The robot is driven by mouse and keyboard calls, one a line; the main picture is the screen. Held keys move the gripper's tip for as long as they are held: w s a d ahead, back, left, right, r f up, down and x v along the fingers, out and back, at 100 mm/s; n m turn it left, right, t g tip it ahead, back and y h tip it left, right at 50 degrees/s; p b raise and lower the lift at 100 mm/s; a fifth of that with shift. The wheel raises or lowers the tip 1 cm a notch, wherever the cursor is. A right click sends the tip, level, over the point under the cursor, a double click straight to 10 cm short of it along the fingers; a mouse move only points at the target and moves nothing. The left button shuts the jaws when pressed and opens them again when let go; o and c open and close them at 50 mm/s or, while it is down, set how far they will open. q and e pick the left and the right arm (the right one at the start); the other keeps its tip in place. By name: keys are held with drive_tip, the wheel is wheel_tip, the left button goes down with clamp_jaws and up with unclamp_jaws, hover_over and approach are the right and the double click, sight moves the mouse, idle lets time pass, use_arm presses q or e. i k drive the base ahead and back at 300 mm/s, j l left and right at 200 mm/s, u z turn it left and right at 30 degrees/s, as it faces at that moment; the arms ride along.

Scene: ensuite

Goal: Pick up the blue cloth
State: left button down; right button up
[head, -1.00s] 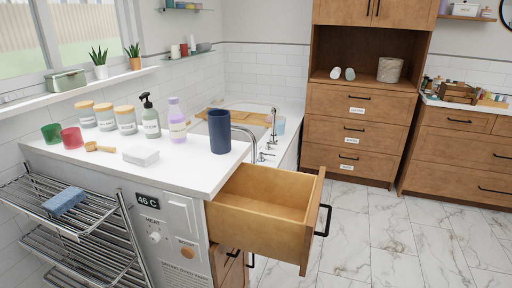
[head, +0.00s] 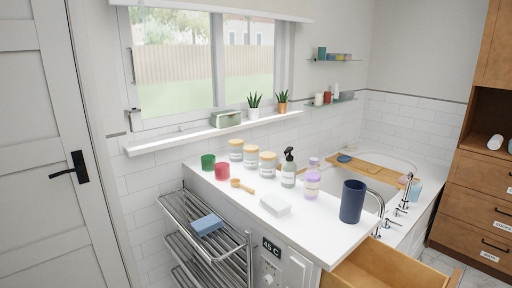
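A folded blue cloth (head: 207,225) lies on the top shelf of the chrome towel rack (head: 182,207), at the lower middle of the head view. Its upper face and front side show, and nothing covers it. Neither of my grippers is in view.
The white counter (head: 310,222) beside the rack holds jars, red and green cups, bottles, a white soap block (head: 275,205) and a dark blue mug (head: 353,202). An open wooden drawer (head: 385,268) juts out at the lower right. A white door (head: 45,150) stands at the left.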

sight(205, 226)
drive_tip(key=k+l+z, duration=0.1)
drive_tip(key=z, duration=0.3)
drive_tip(key=k+l+z, duration=0.15)
drive_tip(key=z, duration=0.2)
drive_tip(key=k+l+z, duration=0.1)
drive_tip(key=z, duration=0.3)
drive_tip(key=u, duration=1.55)
drive_tip(key=i+j+z, duration=0.15)
drive_tip(key=i+j, duration=0.2)
drive_tip(key=i+j+z, duration=0.1)
drive_tip(key=i+j, duration=0.2)
drive_tip(key=j, duration=0.15)
drive_tip(key=i+j+z, duration=0.15)
drive_tip(key=i+j, duration=0.2)
drive_tip(key=i+j+z, duration=0.15)
drive_tip(key=j, duration=0.4)
drive_tip(key=i, duration=0.1)
